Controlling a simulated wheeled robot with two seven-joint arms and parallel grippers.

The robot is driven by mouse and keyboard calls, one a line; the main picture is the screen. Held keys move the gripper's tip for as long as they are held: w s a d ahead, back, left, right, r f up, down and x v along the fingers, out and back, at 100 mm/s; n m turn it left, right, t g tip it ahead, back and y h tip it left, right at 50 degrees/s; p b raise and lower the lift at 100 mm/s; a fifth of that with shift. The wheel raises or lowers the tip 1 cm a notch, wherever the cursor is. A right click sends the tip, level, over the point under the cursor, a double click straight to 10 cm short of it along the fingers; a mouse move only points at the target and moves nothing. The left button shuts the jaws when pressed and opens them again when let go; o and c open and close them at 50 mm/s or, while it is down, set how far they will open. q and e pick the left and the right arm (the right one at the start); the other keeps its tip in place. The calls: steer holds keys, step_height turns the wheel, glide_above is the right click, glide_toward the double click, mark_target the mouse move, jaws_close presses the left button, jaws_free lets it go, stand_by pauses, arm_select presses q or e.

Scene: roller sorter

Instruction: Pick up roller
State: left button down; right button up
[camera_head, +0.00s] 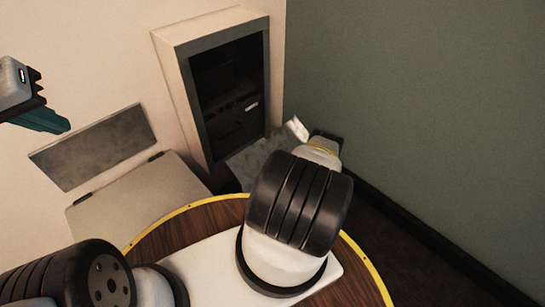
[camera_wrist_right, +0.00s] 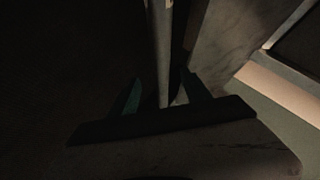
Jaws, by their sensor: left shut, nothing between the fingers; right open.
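In the right wrist view a long pale grey bar (camera_wrist_right: 160,45) runs down from the top edge and ends between my right gripper's fingers. It may be the roller, but the picture is too dark to be sure. My right gripper (camera_wrist_right: 162,80) is open, with one teal finger on each side of the bar; I cannot tell whether either touches it. In the head view my right arm hides most of that hand. My left gripper (camera_head: 64,125) is at the far left, shut and empty, in front of the pale wall. No roller shows clearly in the head view.
A white cabinet (camera_head: 180,80) with a dark opening stands against the wall. A tilted grey panel (camera_head: 95,148) and a pale box (camera_head: 125,205) are to its left. A grey slab (camera_head: 250,160) lies below the opening. A green wall (camera_head: 430,110) bounds the right.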

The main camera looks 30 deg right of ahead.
steer(key=shift+r+x, duration=0.2)
steer(key=shift+x, duration=2.75)
steer(key=shift+d, duration=0.2)
jaws_close()
steer(key=shift+w, duration=0.1)
